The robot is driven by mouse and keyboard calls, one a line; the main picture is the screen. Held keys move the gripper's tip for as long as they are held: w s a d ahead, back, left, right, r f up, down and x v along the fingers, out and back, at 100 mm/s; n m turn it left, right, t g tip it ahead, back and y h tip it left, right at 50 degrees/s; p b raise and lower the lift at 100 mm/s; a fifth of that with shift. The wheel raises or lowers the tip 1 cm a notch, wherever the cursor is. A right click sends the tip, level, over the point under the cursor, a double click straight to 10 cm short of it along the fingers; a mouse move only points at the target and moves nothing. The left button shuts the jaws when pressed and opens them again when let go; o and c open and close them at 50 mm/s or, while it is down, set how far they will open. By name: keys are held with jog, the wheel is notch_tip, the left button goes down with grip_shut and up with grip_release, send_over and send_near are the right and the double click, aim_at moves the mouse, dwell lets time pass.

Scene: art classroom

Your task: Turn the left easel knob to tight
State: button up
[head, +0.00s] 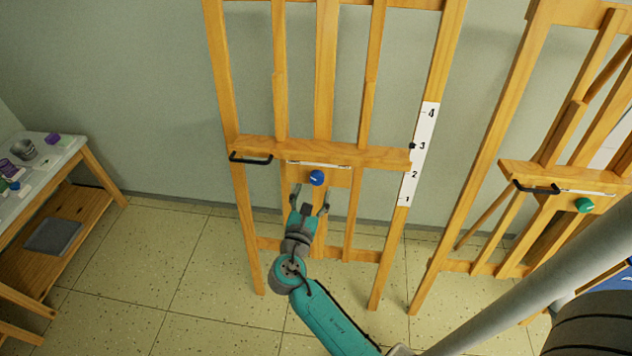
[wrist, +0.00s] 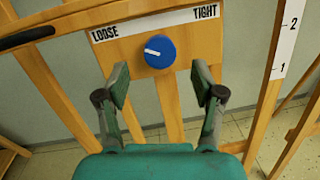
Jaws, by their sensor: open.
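The left easel (head: 222,75) stands against the wall, with a round blue knob (head: 317,178) on its wooden block below the tray. In the wrist view the blue knob (wrist: 160,52) sits under a white strip (wrist: 150,24) reading LOOSE at left and TIGHT at right. The knob's white mark points left, toward the LOOSE side. My gripper (head: 312,194) is open and empty just below the knob. In the wrist view its two fingers (wrist: 160,80) are spread, one to each side and lower than the knob, with no contact visible.
The easel tray (head: 370,157) has a black handle (head: 250,158) at its left. A numbered white scale (head: 420,150) runs along the right leg. A second easel (head: 490,150) with a green knob (head: 584,205) stands at right. A supply table (head: 60,155) is at left.

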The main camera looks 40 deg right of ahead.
aim_at(316, 180)
jog(key=shift+x, duration=2.35)
jog(key=c, duration=1.1)
